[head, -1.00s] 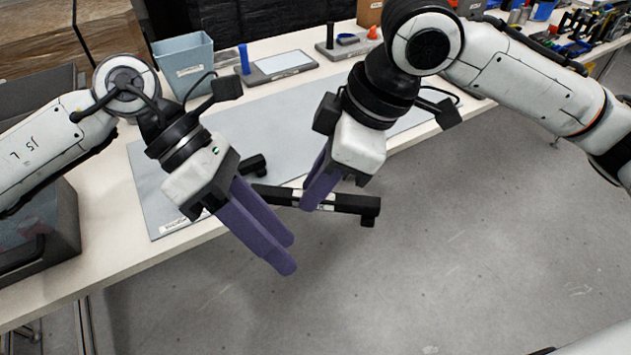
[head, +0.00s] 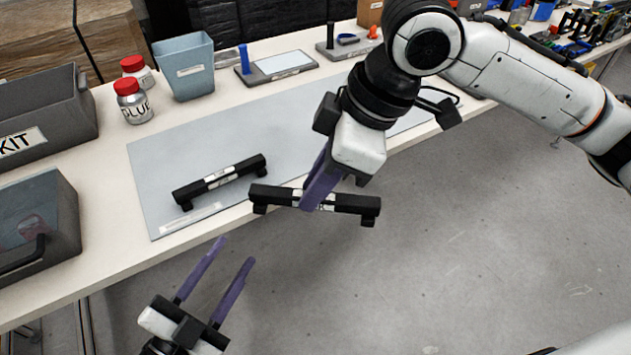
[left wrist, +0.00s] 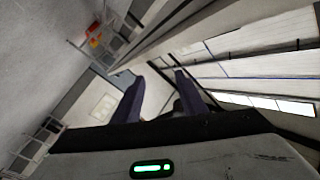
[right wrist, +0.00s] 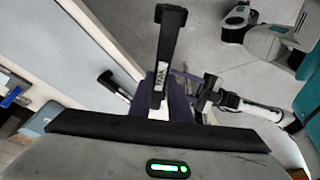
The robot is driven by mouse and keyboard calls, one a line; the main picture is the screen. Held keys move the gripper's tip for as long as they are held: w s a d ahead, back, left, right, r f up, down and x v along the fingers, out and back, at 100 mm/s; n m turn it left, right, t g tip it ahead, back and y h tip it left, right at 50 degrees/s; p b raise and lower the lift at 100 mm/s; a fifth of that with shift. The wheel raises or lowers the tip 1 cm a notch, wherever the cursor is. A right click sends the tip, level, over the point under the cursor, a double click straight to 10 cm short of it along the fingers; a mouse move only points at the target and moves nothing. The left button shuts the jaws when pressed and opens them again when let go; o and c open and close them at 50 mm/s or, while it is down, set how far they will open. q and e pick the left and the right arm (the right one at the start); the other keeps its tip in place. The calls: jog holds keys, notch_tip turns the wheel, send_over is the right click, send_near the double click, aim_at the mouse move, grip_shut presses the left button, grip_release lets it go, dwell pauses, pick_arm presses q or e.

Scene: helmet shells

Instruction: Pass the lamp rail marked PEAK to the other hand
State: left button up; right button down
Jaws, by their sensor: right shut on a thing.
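The held lamp rail (head: 350,203) is a black bar with a foot at each end. Its label seems to read PEAK in the right wrist view (right wrist: 171,35), though it is small and partly covered. My right gripper (head: 310,204) is shut on the rail's middle, holding it level just off the table's front edge. My left gripper (head: 237,250) is open and empty, lower and to the left of the rail, over the floor; its spread fingers also show in the left wrist view (left wrist: 160,92). A second black rail (head: 220,180) lies on the grey mat, its label unreadable.
The grey mat (head: 165,165) covers the front of the table. A grey box (head: 45,225) is at the left. The floor in front is clear.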

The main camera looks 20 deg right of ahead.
pick_arm(q)
jog(key=a+f+n+y, duration=0.6)
jog(key=a+f+n, duration=0.1)
jog(key=s+a+f+n+g+y, duration=0.3)
jog(key=s+f+n+g, duration=0.2)
jog(key=s+f, duration=0.6)
jog(key=shift+s+f+n+g+y, duration=0.25)
jog(key=shift+f+n+g+y, duration=0.15)
jog(key=shift+f+n, duration=0.35)
jog(key=shift+f, duration=0.1)
